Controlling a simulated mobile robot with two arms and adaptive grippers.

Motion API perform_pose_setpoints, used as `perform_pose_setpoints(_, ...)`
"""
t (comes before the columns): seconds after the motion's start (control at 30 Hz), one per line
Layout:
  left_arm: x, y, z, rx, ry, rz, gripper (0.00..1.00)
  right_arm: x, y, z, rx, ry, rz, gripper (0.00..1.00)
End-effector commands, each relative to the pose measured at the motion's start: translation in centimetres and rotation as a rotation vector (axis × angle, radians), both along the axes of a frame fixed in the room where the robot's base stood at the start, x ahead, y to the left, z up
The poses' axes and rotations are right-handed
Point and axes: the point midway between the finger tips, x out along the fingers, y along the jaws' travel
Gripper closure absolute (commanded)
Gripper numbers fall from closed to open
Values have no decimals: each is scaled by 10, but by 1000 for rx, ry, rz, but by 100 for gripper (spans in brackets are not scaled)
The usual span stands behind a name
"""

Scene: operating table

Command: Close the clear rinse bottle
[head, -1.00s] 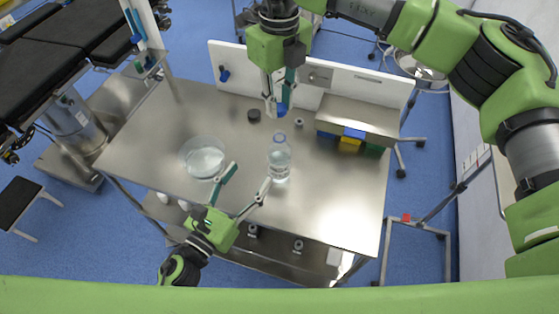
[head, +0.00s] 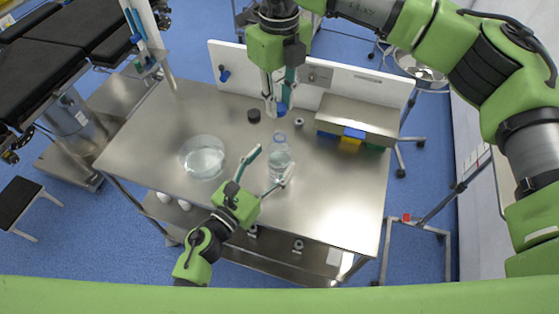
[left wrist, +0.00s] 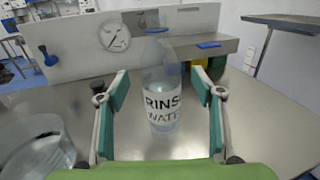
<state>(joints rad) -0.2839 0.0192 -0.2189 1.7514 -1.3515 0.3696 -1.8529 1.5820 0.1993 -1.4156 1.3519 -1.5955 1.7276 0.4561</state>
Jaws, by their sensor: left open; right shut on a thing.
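The clear rinse bottle (head: 279,158) stands upright on the steel table, its label facing the left wrist camera (left wrist: 162,108). Its neck is bluish and no cap is visible on it in the head view. My left gripper (head: 270,165) is open, with its fingers on either side of the bottle; in the left wrist view gaps show on both sides. My right gripper (head: 280,97) is shut on a blue cap (head: 282,110), above and behind the bottle. A blue piece also shows over the bottle top in the left wrist view (left wrist: 157,30); whether it is the cap is unclear.
A clear round bowl (head: 203,157) stands left of the bottle. A black round object (head: 254,116) and a small metal ring (head: 299,122) lie behind. A shelf with coloured bins (head: 352,140) is at the back right. The table's front right is clear.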

Motion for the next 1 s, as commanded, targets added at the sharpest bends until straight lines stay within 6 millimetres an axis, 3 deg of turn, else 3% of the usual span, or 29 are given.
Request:
perform_pose_setpoints(0.1,18,-12,1,0,-2,-2,39,0,0,0,0,0,0,86)
perform_pose_setpoints(0.3,35,-23,0,-1,0,0,39,0,0,0,0,0,0,86)
perform_pose_setpoints(0.7,39,-26,0,0,1,0,39,0,0,0,0,0,0,86)
perform_pose_setpoints(0.93,39,-26,0,0,1,0,98,0,0,0,0,0,0,86)
perform_pose_setpoints(1.0,39,-26,0,0,1,0,98,0,0,0,0,0,0,86)
